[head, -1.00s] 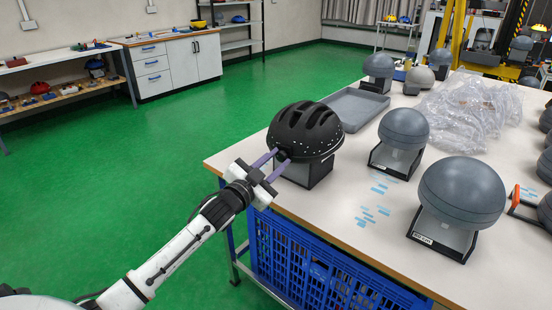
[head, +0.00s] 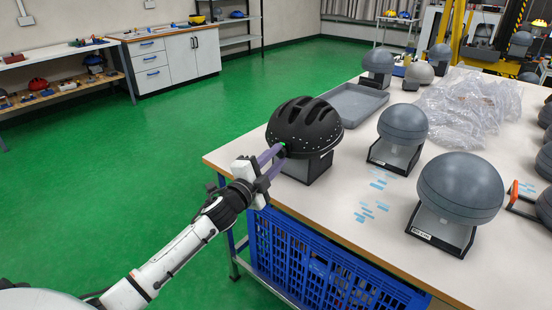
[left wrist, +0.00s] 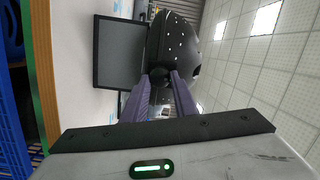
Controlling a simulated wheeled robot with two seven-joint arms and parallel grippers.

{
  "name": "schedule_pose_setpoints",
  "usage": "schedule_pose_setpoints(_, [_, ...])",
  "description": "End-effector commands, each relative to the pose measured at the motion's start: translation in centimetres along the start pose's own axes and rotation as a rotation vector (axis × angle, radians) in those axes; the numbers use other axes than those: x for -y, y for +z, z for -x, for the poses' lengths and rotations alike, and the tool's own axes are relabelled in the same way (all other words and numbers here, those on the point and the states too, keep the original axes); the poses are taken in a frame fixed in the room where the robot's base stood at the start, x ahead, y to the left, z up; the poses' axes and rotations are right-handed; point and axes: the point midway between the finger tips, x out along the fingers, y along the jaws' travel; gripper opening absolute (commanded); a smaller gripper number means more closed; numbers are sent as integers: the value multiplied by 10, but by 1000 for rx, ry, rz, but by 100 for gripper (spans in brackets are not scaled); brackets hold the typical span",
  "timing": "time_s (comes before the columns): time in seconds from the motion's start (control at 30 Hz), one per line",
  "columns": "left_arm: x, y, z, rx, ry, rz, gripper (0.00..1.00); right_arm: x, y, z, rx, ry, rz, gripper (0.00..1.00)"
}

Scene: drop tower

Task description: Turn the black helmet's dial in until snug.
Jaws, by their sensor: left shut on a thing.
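The black helmet (head: 304,124) sits upright on a dark stand (head: 308,169) at the table's near left corner. It also shows in the left wrist view (left wrist: 178,40), with rows of small white dots along its rim. The helmet's dial (left wrist: 160,76) is a dark round knob at its rear edge. My left gripper (head: 277,153) has its purple fingers shut on the dial, one on either side, as the left wrist view (left wrist: 160,80) also shows. The fingertips hide part of the dial. My right gripper is not in view.
Grey domes on stands (head: 403,123) (head: 460,188) are to the right on the table (head: 330,216). A grey tray (head: 352,103) and clear plastic wrap (head: 468,105) lie behind. A blue crate (head: 310,268) is under the tabletop. Green floor is open to the left.

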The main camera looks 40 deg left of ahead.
Motion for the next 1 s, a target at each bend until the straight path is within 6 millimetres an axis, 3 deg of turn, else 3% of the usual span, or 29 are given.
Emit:
schedule_pose_setpoints(0.6, [0,0,0,0,-2,-43,3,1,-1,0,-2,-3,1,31])
schedule_pose_setpoints(0.63, [0,0,0,0,-2,-43,31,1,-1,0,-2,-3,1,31])
schedule_pose_setpoints(0.7, [0,0,0,0,-2,-42,42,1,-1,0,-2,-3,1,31])
schedule_pose_setpoints(1.0, [0,0,0,0,-2,-41,45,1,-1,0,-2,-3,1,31])
